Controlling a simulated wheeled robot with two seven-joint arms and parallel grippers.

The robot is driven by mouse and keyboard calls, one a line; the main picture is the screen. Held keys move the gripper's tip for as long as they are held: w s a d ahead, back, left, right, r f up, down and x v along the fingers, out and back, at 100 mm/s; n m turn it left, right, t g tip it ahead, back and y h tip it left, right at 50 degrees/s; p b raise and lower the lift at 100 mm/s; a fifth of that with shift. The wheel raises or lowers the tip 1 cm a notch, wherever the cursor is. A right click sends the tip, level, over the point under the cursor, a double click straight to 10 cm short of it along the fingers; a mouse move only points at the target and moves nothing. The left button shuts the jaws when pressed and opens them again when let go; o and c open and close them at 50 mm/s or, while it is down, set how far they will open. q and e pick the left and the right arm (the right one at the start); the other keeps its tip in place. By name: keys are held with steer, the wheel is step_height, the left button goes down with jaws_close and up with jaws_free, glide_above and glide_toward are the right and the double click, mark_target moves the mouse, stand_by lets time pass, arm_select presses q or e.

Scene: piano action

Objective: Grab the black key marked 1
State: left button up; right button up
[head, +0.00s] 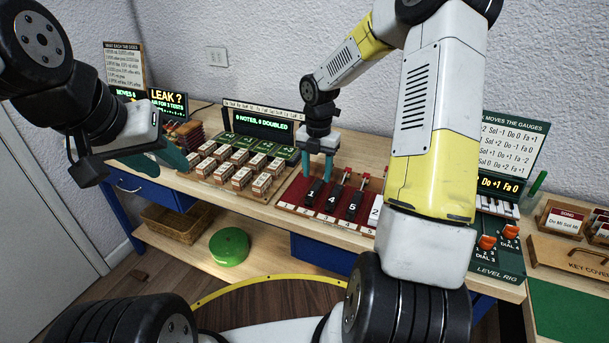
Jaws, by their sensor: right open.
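The black key marked 1 (311,194) stands at the left of a row of black keys on a dark red board. Keys marked 4 (332,201), 5 (353,207) and 2 (375,214) follow to its right. My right gripper (318,178) points down with its teal fingers apart, at the back end of key 1. Its fingers cover part of that key, and I cannot tell whether they touch it. My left gripper (168,156) is at the left by the bench, partly hidden by its own wrist; its finger gap is unclear.
Several small labelled wooden blocks (242,178) stand on a tray left of the red board (291,196). A screen (262,126) rises behind them. The level rig (499,262) with orange levers is at the right. A green round object (229,246) sits on the lower shelf.

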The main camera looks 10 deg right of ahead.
mark_target(317, 185)
step_height(317, 185, down, 6)
steer(key=shift+r, duration=0.15)
jaws_close()
